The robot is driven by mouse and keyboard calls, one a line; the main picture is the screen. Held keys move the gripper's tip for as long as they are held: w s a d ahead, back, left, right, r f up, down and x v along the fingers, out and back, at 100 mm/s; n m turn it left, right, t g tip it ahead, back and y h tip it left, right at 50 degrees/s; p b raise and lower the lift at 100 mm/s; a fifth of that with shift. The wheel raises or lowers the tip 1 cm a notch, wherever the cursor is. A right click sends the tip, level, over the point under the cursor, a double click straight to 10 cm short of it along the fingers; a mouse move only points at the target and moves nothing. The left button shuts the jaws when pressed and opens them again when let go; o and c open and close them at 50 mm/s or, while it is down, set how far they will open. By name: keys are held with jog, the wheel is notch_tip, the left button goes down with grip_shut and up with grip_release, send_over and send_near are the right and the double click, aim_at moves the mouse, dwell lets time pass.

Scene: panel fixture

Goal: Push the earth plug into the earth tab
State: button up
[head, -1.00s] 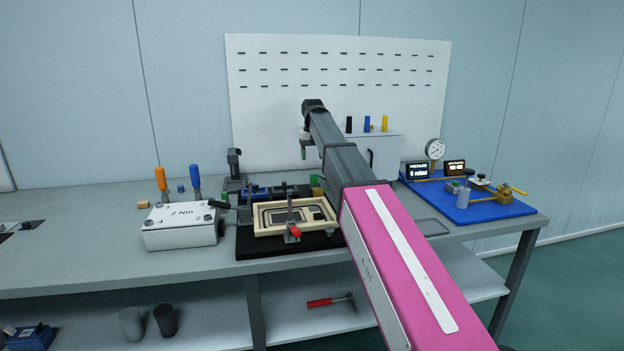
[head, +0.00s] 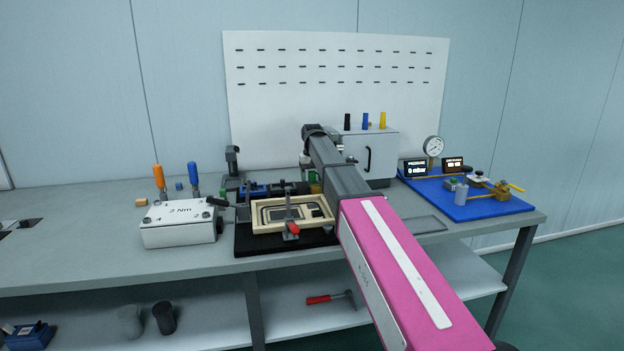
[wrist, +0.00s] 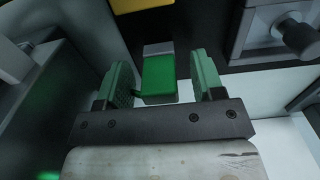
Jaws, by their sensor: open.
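In the wrist view a green block (wrist: 159,78), which looks like the earth plug, lies between the two green-padded fingers of my gripper (wrist: 162,82). My gripper is open, with a gap on each side of the block. A pale grey piece (wrist: 158,48) joins the block's far end; I cannot tell whether it is the earth tab. In the head view my gripper (head: 309,178) is low behind the wooden-framed fixture, largely hidden by my arm. A bit of green shows there, but plug and finger cannot be told apart.
A cream frame (head: 268,225) with a red-handled clamp (head: 293,228) stands in front of my gripper. A white cabinet (head: 380,155) stands close behind on the right. A white 2 Nm box (head: 180,225) is at left. The wrist view shows a dark knob (wrist: 300,40) at right.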

jog(key=c, duration=1)
jog(key=shift+r, duration=0.15)
jog(key=shift+r, duration=0.6)
notch_tip(320, 180, up, 3)
jog(key=shift+f, duration=0.1)
jog(key=s+a+r, duration=0.3)
jog(key=s+r, duration=0.3)
jog(key=s, duration=0.5)
jog(key=shift+a+r, duration=0.25)
jog(key=shift+r, duration=0.15)
